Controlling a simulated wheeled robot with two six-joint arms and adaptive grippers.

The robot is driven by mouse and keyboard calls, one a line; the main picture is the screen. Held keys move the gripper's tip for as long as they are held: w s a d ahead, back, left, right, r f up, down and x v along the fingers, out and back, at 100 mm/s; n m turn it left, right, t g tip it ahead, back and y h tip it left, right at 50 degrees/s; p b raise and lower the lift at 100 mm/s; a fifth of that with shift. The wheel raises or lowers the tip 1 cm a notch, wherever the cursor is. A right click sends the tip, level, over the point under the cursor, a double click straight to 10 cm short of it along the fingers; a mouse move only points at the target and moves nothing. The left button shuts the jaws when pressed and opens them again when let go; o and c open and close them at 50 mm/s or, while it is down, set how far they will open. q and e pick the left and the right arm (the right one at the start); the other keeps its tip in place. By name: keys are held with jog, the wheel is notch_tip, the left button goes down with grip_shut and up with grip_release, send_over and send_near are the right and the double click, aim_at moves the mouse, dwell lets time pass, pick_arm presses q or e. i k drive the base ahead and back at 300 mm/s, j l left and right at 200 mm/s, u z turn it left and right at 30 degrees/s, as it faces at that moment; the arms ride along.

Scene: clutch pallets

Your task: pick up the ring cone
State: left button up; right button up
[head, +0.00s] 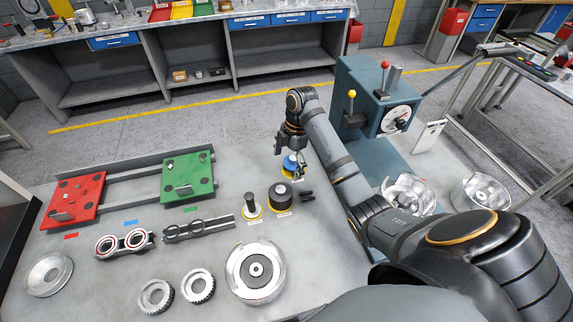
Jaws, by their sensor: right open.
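My right gripper (300,174) is open and points down beside a blue-topped piece (290,161) with a yellow base at the table's back middle. The gripper partly covers that piece, and I cannot tell whether they touch. In front of it stand a wide black cylinder (280,194) on a yellow base and a slim black post (251,203) on a pale, yellow-edged base. Which of these pieces is the ring cone I cannot tell for certain. My left gripper is not in view.
Red (75,199) and green (188,175) pallets sit on rails at left. A black two-hole holder (197,229), a large metal clutch housing (256,270) and two gears (198,286) lie in front. A teal press (374,100) stands behind my right arm.

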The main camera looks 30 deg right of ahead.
aim_at(406, 198)
jog(key=k, duration=1.5)
